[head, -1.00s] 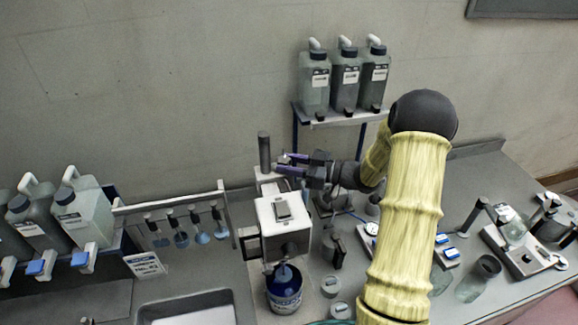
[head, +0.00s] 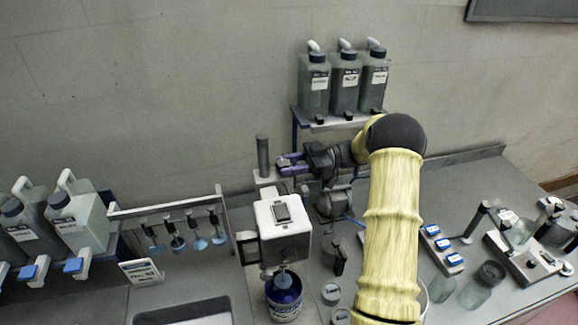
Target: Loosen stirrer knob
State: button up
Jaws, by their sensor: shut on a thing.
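The stirrer is a white boxy head (head: 284,240) with a dark front, beside an upright grey post (head: 263,156). Its shaft and paddle reach down into an open can of blue paint (head: 284,297). My gripper (head: 284,164), with purple-tipped fingers, comes in from the right, behind and above the stirrer head and just right of the post. It is shut on the stirrer knob, which the fingers mostly hide. My yellow arm covers part of the bench at right.
A rack of hanging paddles (head: 172,215) and pale jugs (head: 75,220) stand at left. Three bottles (head: 345,80) stand on a shelf behind my wrist. Jars (head: 480,280) and a bench instrument (head: 525,255) stand at right.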

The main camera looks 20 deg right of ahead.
jog(key=o, duration=1)
jog(key=d+b, duration=0.5)
jog(key=d, duration=1.2)
jog(key=shift+w+d, duration=0.15)
jog(key=shift+d, duration=0.1)
